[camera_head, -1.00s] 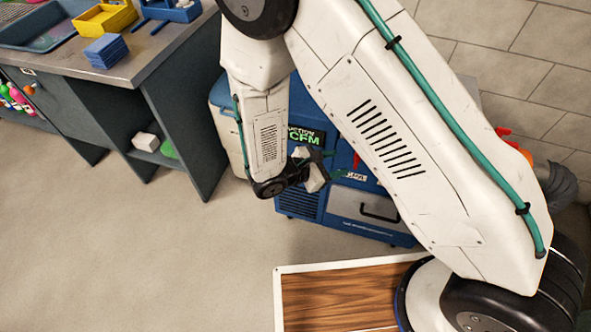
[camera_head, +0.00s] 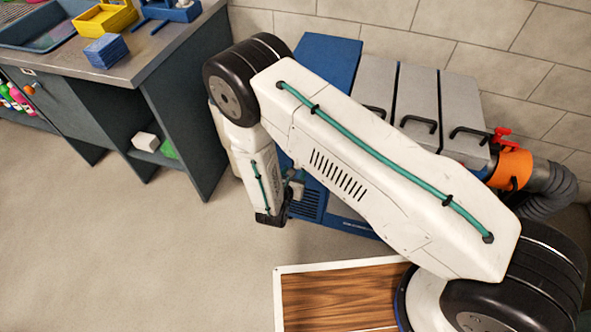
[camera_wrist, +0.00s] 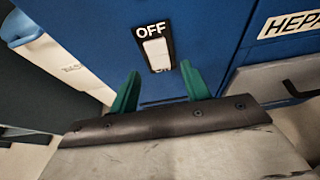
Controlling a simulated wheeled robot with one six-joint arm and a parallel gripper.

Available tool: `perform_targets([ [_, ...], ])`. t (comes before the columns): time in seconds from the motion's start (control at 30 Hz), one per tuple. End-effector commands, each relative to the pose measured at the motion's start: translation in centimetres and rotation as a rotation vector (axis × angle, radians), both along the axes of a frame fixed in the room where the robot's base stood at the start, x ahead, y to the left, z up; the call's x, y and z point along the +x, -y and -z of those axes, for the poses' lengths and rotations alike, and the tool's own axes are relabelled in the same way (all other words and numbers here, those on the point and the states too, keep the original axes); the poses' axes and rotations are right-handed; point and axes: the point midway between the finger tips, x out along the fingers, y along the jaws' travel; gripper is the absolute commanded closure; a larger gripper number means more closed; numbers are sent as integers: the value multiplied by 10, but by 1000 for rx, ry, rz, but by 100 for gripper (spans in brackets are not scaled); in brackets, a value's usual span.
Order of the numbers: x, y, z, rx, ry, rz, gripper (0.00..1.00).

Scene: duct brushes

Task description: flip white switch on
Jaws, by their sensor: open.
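The gap between the fingers is empty. I cannot tell whether a finger touches the panel. In the head view my arm hides the switch and most of the gripper.
The blue machine (camera_head: 328,62) stands by the tiled wall, with grey handled lids (camera_head: 417,95) and an orange hose fitting (camera_head: 512,168). The floor in front is clear.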

Motion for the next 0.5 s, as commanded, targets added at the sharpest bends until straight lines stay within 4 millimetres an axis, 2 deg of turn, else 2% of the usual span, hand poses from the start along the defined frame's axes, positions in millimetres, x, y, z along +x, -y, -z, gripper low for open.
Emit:
perform_targets([
  [0.2, 20, 9, 9, -1, -2, 1, 53],
  [0.5, 23, 9, 10, 0, -1, 0, 53],
])
